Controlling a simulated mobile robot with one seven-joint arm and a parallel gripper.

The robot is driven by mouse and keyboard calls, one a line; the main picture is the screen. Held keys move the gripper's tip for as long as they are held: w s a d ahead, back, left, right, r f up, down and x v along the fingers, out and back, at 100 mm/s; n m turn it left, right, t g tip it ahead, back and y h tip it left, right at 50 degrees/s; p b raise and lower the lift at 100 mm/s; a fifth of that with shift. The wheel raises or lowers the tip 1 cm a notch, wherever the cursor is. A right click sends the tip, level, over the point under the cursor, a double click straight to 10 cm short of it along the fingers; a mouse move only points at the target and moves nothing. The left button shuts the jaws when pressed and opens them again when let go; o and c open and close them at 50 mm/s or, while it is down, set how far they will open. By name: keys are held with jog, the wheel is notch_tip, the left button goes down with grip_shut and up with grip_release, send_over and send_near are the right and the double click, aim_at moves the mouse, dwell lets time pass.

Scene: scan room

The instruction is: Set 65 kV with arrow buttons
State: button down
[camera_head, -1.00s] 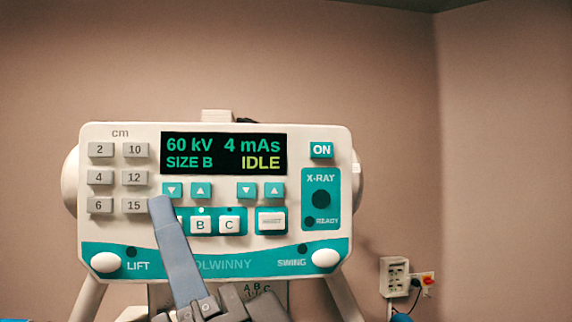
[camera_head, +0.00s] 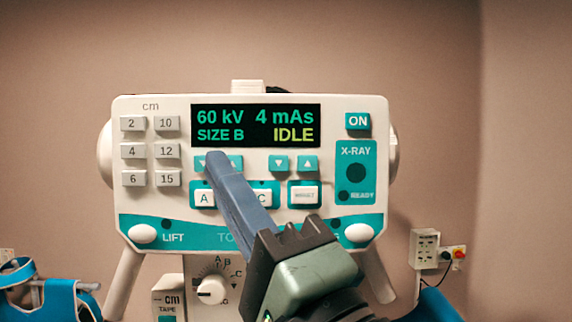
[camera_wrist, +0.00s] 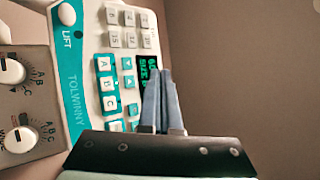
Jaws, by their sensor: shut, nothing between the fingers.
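The control panel (camera_head: 285,222) faces me, with a display (camera_head: 256,125) reading 60 kV, 4 mAs, SIZE B, IDLE. Under the kV reading are a teal down-arrow button (camera_head: 201,163) and an up-arrow button (camera_head: 236,161), both partly covered by my fingers. My gripper (camera_head: 216,158) is shut and empty, its blue-grey fingertips in front of the gap between these two buttons. In the wrist view my fingers (camera_wrist: 164,75) point at the panel near the display (camera_wrist: 150,80). I cannot tell whether the tips touch the panel.
A second arrow pair (camera_head: 293,163) sits under the mAs reading. Size buttons A (camera_head: 204,198) and C (camera_head: 264,198) are below; B is hidden by my fingers. Grey number buttons (camera_head: 150,151) are at left, the ON button (camera_head: 358,121) at right. A wall socket box (camera_head: 425,249) is at right.

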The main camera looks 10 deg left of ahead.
jog(key=w+a, duration=0.2)
jog(key=w, duration=0.4)
jog(key=shift+w+b, duration=0.2)
jog(key=shift+b, duration=0.15)
dwell(1.7)
jog(key=shift+w+a, duration=0.1)
jog(key=shift+w, duration=0.3)
jog(key=shift+w, duration=0.35)
dwell(0.6)
jog(key=shift+s, duration=0.8)
jog(key=shift+s+d+p, duration=0.15)
jog(key=shift+s+d, duration=0.15)
jog(key=shift+s, duration=0.5)
jog(key=shift+s+d+p, duration=0.15)
jog(key=shift+s+d, duration=0.1)
jog(key=shift+s, duration=0.55)
jog(key=shift+s+d+p, duration=0.15)
jog(key=shift+s+d, duration=0.15)
jog(key=shift+s, duration=0.5)
